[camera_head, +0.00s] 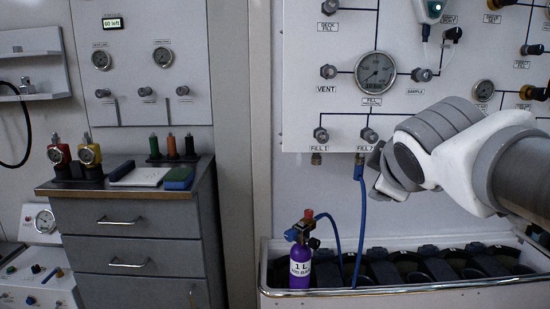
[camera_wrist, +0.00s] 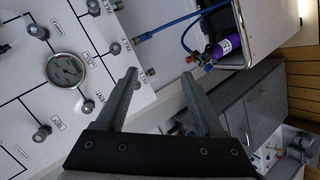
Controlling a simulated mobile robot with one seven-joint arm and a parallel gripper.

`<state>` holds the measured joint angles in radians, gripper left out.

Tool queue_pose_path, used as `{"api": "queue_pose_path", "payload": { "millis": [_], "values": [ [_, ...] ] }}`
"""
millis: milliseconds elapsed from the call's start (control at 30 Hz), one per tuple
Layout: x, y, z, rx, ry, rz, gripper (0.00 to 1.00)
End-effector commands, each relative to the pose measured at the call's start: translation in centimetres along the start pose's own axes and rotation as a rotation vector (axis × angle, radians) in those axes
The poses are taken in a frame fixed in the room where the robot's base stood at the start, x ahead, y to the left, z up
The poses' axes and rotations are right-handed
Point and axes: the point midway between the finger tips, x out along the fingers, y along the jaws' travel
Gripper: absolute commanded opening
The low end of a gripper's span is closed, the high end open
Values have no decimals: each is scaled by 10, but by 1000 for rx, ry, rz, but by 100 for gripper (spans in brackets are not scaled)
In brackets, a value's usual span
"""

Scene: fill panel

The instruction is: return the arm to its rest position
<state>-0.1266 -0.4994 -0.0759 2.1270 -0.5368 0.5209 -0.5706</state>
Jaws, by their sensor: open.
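My gripper (camera_head: 376,175) is raised in front of the white fill panel (camera_head: 308,85), right of the FILL 2 hose fitting in the head view. In the wrist view my gripper (camera_wrist: 160,80) has its two dark fingers spread apart with nothing between them. My arm comes in from the right edge of the head view and points left.
A purple 1 L cylinder (camera_head: 300,268) stands upright at the trough's left end, with a blue hose (camera_head: 361,215) by it. The white trough (camera_head: 400,298) holds several dark items. A grey drawer cabinet (camera_head: 130,240) stands left. Space before the wall column (camera_head: 247,150) is clear.

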Motion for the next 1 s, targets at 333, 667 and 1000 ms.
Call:
{"api": "queue_pose_path", "payload": {
  "millis": [333,667,1000],
  "values": [
    [-64,-218,93,946,-405,-448,70],
    [-109,-146,58,963,-413,-457,70],
    [-152,-74,26,962,-411,-456,70]
  ]
}}
